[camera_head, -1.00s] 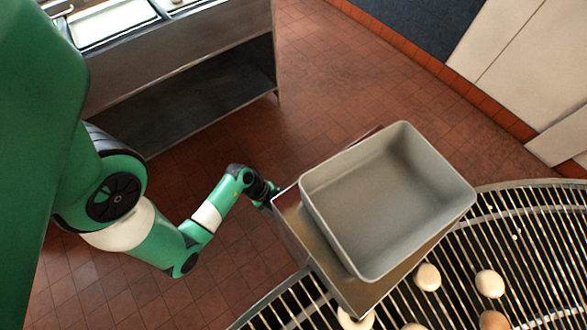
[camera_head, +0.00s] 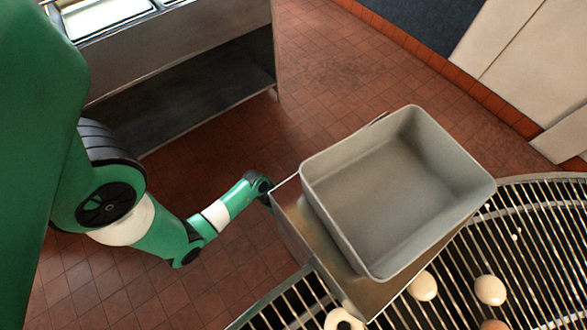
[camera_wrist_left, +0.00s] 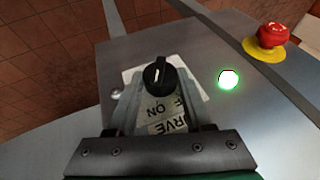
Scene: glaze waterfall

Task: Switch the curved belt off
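The black rotary knob (camera_wrist_left: 158,76) stands on a grey control panel (camera_wrist_left: 205,48) in the left wrist view, over a white label (camera_wrist_left: 163,110) reading "ON" and part of "CURVE". The knob's pale mark runs roughly up and down in the picture. A lamp (camera_wrist_left: 229,78) glows green to its right. My left gripper (camera_wrist_left: 158,84) has its fingers apart, one on each side of the knob; I cannot tell whether they touch it. In the head view, the box (camera_head: 290,225) hides this gripper. The curved belt (camera_head: 535,235) has metal rollers. My right gripper is not in view.
A red stop button (camera_wrist_left: 272,36) on a yellow base sits at the panel's right. A deep grey tray (camera_head: 400,190) rests on the box. Pale round pieces (camera_head: 490,290) and a ring-shaped piece (camera_head: 343,320) lie on the rollers. Tiled floor (camera_head: 330,95) is clear behind.

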